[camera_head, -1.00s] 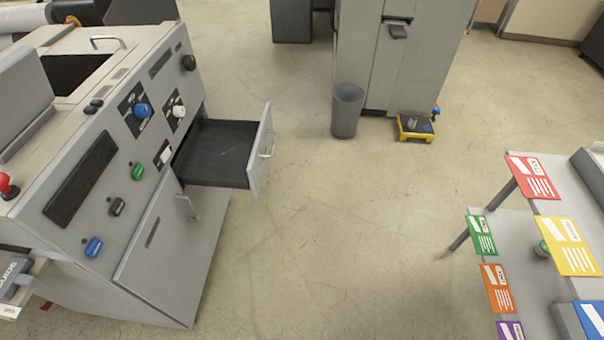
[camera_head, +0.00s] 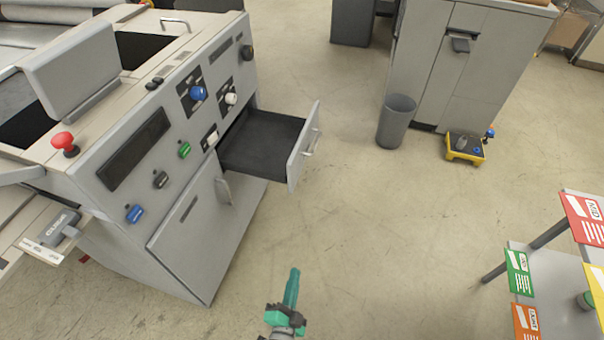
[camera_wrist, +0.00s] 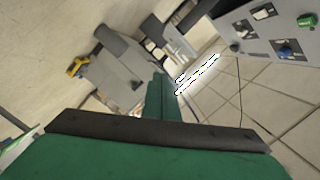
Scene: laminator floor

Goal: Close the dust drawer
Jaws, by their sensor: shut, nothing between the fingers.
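The dust drawer (camera_head: 262,141) is pulled out of the grey machine's front, in the middle of the head view. Its inside is dark and looks empty. Its light grey front panel (camera_head: 304,146) carries a bar handle (camera_head: 311,144) on the outer face. My gripper (camera_head: 293,274) is at the bottom centre of the head view, green, shut and empty. It is apart from the drawer, below it in the picture. In the wrist view the green fingers (camera_wrist: 158,95) point ahead, and I cannot make out the drawer there.
The grey machine (camera_head: 195,235) has knobs, switches and a red button (camera_head: 65,143). A grey bin (camera_head: 396,121) and a yellow-based device (camera_head: 465,146) stand on the floor beyond the drawer. A stand with coloured cards (camera_head: 518,270) is at right. The floor between is clear.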

